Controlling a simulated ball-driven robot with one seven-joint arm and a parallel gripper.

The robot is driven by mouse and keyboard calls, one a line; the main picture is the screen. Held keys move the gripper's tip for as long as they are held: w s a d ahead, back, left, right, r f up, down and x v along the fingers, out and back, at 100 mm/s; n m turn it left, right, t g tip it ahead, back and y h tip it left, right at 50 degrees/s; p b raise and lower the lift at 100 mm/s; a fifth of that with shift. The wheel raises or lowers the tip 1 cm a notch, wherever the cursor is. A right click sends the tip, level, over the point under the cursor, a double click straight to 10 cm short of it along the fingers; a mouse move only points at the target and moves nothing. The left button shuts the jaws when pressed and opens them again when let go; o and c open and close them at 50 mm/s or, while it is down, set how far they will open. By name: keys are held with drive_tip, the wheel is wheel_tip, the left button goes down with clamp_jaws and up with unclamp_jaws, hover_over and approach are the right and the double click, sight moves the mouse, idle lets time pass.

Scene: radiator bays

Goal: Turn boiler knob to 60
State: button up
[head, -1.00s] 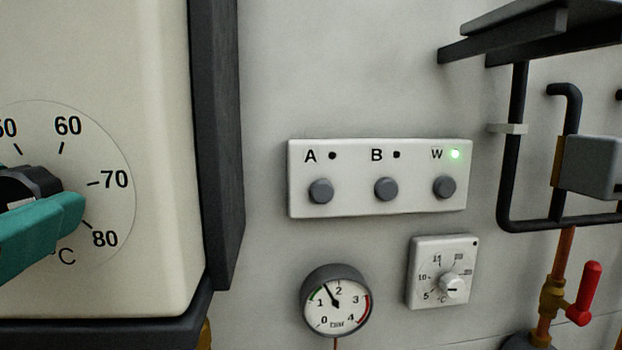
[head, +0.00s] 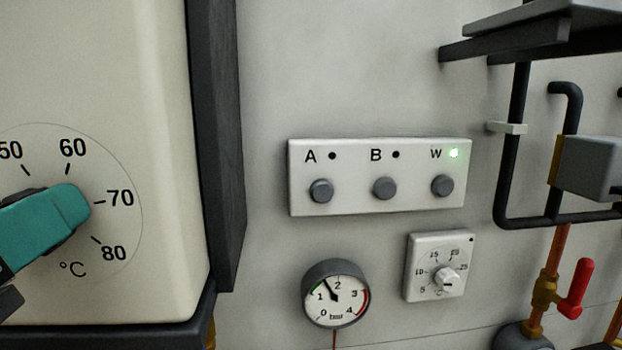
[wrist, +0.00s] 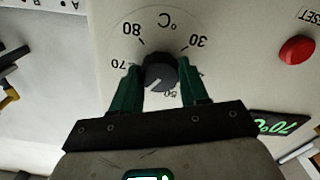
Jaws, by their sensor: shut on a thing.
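The boiler dial (head: 112,215) is on the cream boiler front at the left of the head view, marked 50, 60, 70 and 80 there. My teal gripper (head: 52,220) covers its knob in that view. In the wrist view, which shows the dial upside down, the dark round knob (wrist: 162,70) sits between the two teal fingers of my gripper (wrist: 161,88), shut on its sides. The knob's white pointer line slants to the lower left, between the 70 and 50 marks. The 60 label is hidden there by a finger.
A green display (wrist: 275,125) and a red reset button (wrist: 297,49) are beside the dial. A panel (head: 380,176) with buttons A, B and W, W lit green, a pressure gauge (head: 335,294) and a small thermostat (head: 440,267) are on the wall. Pipes run at the right.

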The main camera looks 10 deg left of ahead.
drive_tip(key=shift+r+n, duration=0.1)
drive_tip(key=shift+n, duration=0.4)
drive_tip(key=shift+p, duration=0.3)
drive_tip(key=o, duration=1.1)
drive_tip(key=shift+c, duration=0.2)
drive_tip(key=b+v, duration=0.3)
drive_tip(key=v, duration=0.7)
drive_tip(key=shift+s, duration=0.35)
drive_tip(key=shift+d, duration=0.1)
